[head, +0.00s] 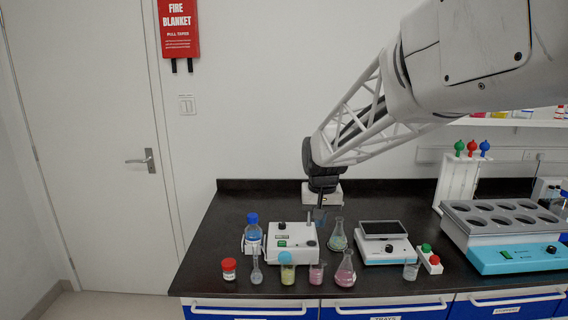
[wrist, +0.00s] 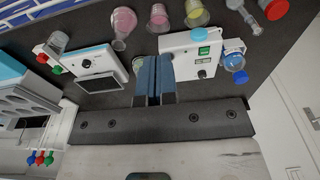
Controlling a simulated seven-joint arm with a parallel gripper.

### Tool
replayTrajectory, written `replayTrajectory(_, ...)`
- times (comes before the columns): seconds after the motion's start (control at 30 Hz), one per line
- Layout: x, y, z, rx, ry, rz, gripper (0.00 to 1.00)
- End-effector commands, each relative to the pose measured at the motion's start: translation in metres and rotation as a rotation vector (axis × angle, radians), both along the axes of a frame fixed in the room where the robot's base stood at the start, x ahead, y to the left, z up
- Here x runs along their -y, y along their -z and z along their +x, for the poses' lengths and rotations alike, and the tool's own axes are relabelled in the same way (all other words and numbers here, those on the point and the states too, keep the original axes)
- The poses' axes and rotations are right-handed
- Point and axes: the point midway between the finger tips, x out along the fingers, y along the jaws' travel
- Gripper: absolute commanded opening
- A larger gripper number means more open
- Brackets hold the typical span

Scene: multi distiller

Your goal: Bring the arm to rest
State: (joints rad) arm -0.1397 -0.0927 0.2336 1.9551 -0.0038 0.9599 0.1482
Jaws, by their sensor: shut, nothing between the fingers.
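My gripper (head: 319,217) hangs from my arm over the back middle of the black bench (head: 225,212), pointing down. In the wrist view the two blue-grey fingers of my gripper (wrist: 154,80) are together with nothing between them. The fingertips appear above the bench near the white stirrer box (head: 292,239) and the flask with green liquid (head: 338,236). I cannot tell the exact height or gap to these.
A balance (head: 383,248) and blue multi-well heater (head: 515,258) are right. The bench's back left is bare.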

Motion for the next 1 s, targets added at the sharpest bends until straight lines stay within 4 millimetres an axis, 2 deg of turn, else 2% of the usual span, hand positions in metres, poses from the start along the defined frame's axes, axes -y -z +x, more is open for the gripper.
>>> replayTrajectory(0.03, 0.006, -0.006, -0.014, 0.008, 0.002, 0.0, 0.0)
replayTrajectory(0.2, 0.023, -0.019, -0.058, 0.027, 0.005, 0.0, 0.0)
replayTrajectory(0.5, 0.049, -0.031, -0.136, 0.06, 0.008, -0.002, 0.0)
replayTrajectory(0.73, 0.066, -0.031, -0.196, 0.085, 0.01, -0.005, 0.0)
replayTrajectory(1.0, 0.081, -0.022, -0.265, 0.115, 0.013, -0.009, 0.0)
